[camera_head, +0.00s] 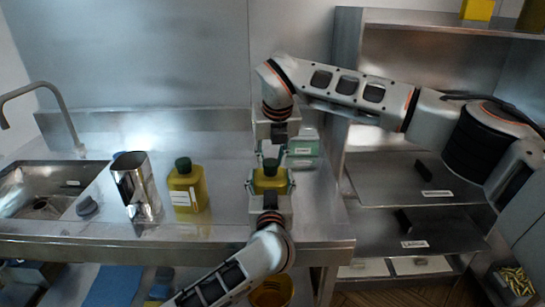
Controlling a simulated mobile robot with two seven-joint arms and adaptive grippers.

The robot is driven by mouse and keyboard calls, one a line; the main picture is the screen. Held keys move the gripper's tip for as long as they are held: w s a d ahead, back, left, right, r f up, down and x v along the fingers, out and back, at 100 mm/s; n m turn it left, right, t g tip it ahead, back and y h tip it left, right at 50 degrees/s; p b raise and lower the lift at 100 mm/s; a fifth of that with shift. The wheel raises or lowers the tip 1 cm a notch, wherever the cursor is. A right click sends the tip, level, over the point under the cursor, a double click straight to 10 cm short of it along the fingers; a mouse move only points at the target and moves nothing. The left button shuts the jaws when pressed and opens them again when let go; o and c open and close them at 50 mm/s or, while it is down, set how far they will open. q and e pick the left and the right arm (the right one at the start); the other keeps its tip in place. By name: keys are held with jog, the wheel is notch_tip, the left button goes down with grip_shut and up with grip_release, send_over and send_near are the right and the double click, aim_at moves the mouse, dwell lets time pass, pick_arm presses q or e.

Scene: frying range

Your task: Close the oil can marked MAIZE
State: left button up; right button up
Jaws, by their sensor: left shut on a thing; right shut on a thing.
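A yellow-green oil can (270,184) stands near the right end of the steel counter. My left gripper (270,182) is shut around its body from the front. My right gripper (271,156) comes from behind and above and is shut on the dark green cap (270,165) at the top of this can. Whether the cap sits fully on the neck I cannot tell. A second yellow oil can (187,192) with a dark green cap and a white label stands to the left. The lettering on its label is too small to read, and the held can's label is hidden, so MAIZE cannot be made out.
A shiny steel container (135,187) stands left of the second can, with a dark round object (87,207) beside it. A sink (45,190) is at far left. A green-and-white box (303,148) stands behind my grippers. Steel shelves (420,180) are on the right.

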jog(key=m, duration=0.1)
jog(key=m+h, duration=0.1)
jog(key=m, duration=0.2)
jog(key=shift+a+h, duration=0.3)
jog(key=m, duration=0.2)
jog(key=m+h, duration=0.1)
jog(key=shift+w+a+m+g, duration=0.1)
jog(key=shift+a+m+g, duration=0.05)
jog(key=shift+m+g, duration=0.2)
jog(key=shift+m+h, duration=0.5)
jog(key=shift+m, duration=0.45)
jog(key=o, duration=0.7)
